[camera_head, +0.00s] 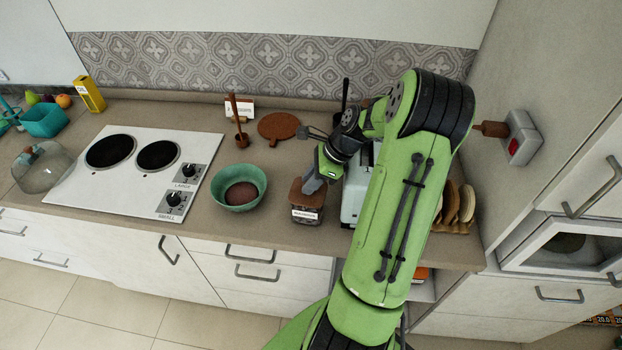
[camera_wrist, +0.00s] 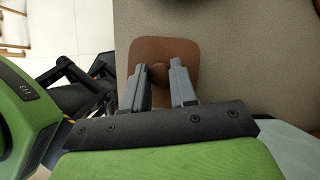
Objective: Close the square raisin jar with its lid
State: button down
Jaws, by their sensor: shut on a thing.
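The square raisin jar (camera_head: 305,215) stands near the counter's front edge, with dark contents and a white label on its front. The brown square lid (camera_head: 300,196) is at the jar's top, roughly lined up with it; I cannot tell whether it is fully seated. My gripper (camera_head: 313,184) points down at the lid from above. In the wrist view the lid (camera_wrist: 160,46) has rounded corners, and the two fingers of my gripper (camera_wrist: 161,75) are shut on its round knob (camera_wrist: 160,72). The lid hides the jar there.
A green bowl (camera_head: 239,186) with brown contents stands left of the jar. A pale toaster-like appliance (camera_head: 354,195) is close on the right, partly behind my arm. A mortar with a pestle (camera_head: 241,138) and a round brown board (camera_head: 279,126) are behind. The white cooktop (camera_head: 130,185) is further left.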

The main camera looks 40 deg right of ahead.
jog(key=c, duration=0.8)
grip_release()
jog(key=shift+o, duration=0.3)
jog(key=o, duration=0.4)
notch_tip(320, 180, up, 7)
jog(key=p, duration=0.8)
jog(key=shift+r, duration=0.15)
